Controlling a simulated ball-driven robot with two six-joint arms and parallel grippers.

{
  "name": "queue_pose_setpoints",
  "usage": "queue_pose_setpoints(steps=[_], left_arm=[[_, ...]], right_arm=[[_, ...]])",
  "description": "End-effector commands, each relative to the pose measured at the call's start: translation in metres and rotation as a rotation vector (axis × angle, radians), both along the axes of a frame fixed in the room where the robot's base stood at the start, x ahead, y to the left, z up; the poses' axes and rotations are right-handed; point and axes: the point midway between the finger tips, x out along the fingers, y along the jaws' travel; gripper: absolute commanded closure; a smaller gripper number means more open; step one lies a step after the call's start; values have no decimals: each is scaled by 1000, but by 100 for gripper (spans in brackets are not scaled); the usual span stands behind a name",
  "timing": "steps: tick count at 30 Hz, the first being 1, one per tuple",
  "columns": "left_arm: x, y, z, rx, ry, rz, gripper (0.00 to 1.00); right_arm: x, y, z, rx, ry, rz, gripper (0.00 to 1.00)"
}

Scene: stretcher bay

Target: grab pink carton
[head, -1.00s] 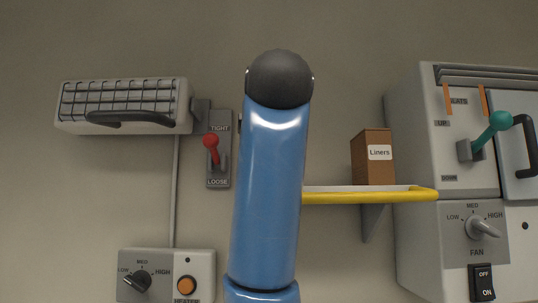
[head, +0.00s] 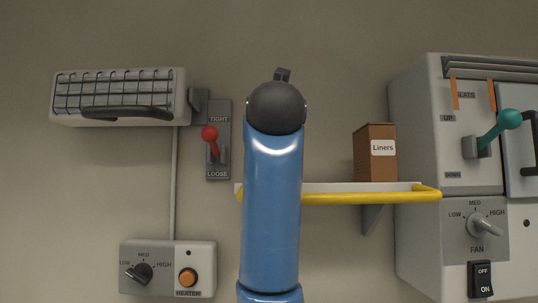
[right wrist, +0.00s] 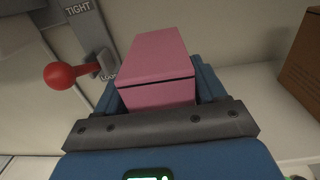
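The pink carton (right wrist: 158,62) is in the right wrist view, its near face toward the camera. The blue fingers of my right gripper (right wrist: 158,88) stand on either side of it, close to its sides. I cannot tell whether they press on it. In the head view the carton and the right gripper's fingers do not show; a blue arm link of mine covers the middle of the yellow-railed shelf (head: 415,196). My left gripper is in neither view.
A brown Liners box (head: 366,155) stands on the shelf, right of my arm. A red-knobbed lever (head: 210,135) is on the wall to the left; it is also close by in the right wrist view (right wrist: 62,76). A heater panel (head: 210,262) and a fan cabinet (head: 412,130) flank the shelf.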

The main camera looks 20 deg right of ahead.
Motion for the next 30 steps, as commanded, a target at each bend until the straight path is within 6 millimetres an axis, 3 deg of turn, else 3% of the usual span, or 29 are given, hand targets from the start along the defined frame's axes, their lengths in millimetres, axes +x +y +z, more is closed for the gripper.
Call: queue_pose_setpoints(steps=[1, 9, 23, 30], left_arm=[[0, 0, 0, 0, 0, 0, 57], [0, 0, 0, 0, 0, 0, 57], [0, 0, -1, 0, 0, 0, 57], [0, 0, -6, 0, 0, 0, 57]], right_arm=[[0, 0, 0, 0, 0, 0, 38], [0, 0, 0, 0, -1, 0, 78], [-1, 0, 7, 0, -4, 0, 78], [-2, 0, 26, 1, -3, 0, 78]])
